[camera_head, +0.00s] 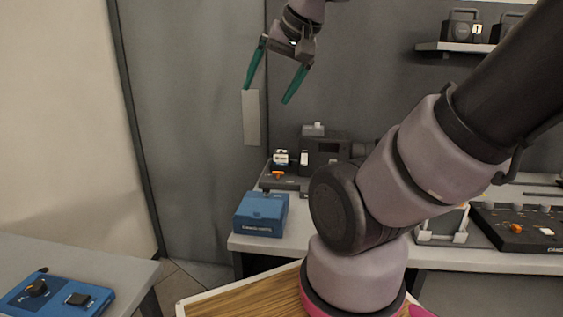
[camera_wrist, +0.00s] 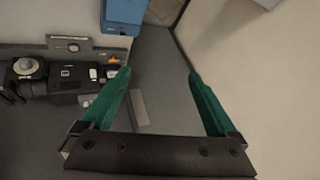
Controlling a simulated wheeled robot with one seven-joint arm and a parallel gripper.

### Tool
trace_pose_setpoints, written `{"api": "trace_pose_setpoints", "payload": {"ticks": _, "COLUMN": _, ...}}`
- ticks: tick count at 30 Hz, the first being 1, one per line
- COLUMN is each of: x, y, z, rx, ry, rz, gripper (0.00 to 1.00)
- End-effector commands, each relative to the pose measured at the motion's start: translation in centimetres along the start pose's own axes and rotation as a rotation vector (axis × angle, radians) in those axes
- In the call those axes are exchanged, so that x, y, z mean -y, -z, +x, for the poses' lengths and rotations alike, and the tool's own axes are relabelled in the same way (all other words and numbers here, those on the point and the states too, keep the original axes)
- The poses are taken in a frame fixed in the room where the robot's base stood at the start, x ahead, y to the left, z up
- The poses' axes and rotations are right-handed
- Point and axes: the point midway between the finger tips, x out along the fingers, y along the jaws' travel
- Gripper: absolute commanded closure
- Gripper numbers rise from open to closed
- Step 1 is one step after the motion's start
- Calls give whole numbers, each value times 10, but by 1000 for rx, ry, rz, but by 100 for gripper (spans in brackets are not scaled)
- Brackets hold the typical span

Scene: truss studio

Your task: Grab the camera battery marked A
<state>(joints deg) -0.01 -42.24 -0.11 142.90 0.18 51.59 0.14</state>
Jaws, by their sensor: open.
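My gripper (camera_head: 267,95) is open and empty, raised in front of the grey wall above the bench. In the wrist view its two green fingers (camera_wrist: 159,73) are spread apart with nothing between them. No letter A can be read on any battery. Two small dark blocks with white faces, a left one (camera_head: 281,158) and a right one (camera_head: 304,158), stand by a dark camera (camera_head: 328,150) on the bench, below my gripper and to its right. Their marks are too small to read. The camera also shows in the wrist view (camera_wrist: 70,76).
A blue box (camera_head: 262,214) sits at the bench's left end. A blue panel (camera_head: 58,296) lies on the left table (camera_head: 95,255). A black control panel (camera_head: 525,228) is on the right. A wall shelf (camera_head: 455,47) holds dark cases. My arm hides part of the bench.

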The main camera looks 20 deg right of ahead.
Motion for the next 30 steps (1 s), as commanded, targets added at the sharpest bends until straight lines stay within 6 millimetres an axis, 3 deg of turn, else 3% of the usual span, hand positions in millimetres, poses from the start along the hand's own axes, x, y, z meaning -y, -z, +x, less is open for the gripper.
{"api": "trace_pose_setpoints", "payload": {"ticks": 5, "x": 5, "y": 38, "z": 32, "rx": -34, "ry": 2, "rz": 17, "gripper": 0}}
{"api": "trace_pose_setpoints", "payload": {"ticks": 11, "x": 5, "y": 103, "z": 96, "rx": -127, "ry": -7, "rz": 59, "gripper": 0}}
{"api": "trace_pose_setpoints", "payload": {"ticks": 16, "x": -7, "y": 149, "z": 156, "rx": -216, "ry": -39, "rz": 94, "gripper": 0}}
{"api": "trace_pose_setpoints", "payload": {"ticks": 24, "x": -50, "y": 200, "z": 255, "rx": -368, "ry": -141, "rz": 126, "gripper": 0}}
{"api": "trace_pose_setpoints", "payload": {"ticks": 30, "x": -95, "y": 216, "z": 326, "rx": -480, "ry": -250, "rz": 111, "gripper": 0}}
